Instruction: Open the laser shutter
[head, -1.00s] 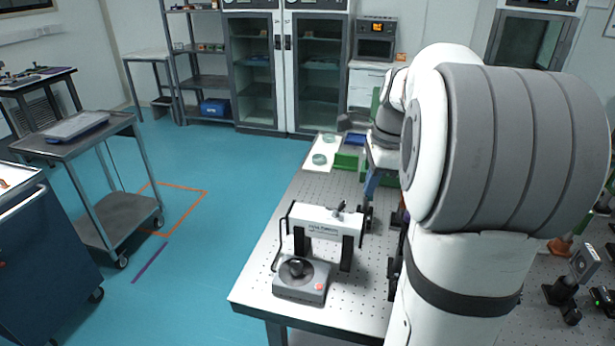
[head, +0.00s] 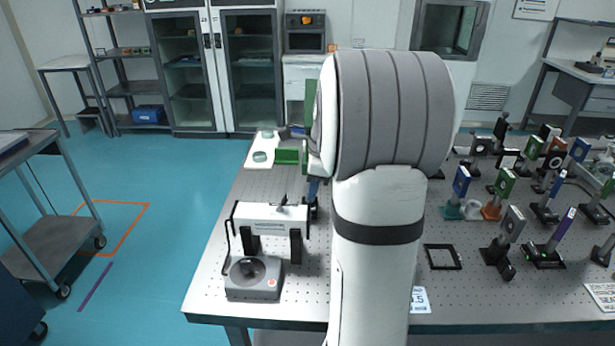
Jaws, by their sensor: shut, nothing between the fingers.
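The laser (head: 271,216) is a white box on black posts on the perforated table, left of my arm. A small lever-like part (head: 283,201) stands on its top near the right end. A dark part at the laser's right end (head: 313,209) is partly hidden by my arm. I cannot tell which part is the shutter or whether it is open.
Several optic mounts (head: 513,222) stand on the right of the optical table (head: 383,290). An empty black frame (head: 442,257) lies right of my arm. Green bins (head: 287,156) and a white tray (head: 262,155) are at the back. A cart (head: 45,235) stands left; the floor between is clear.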

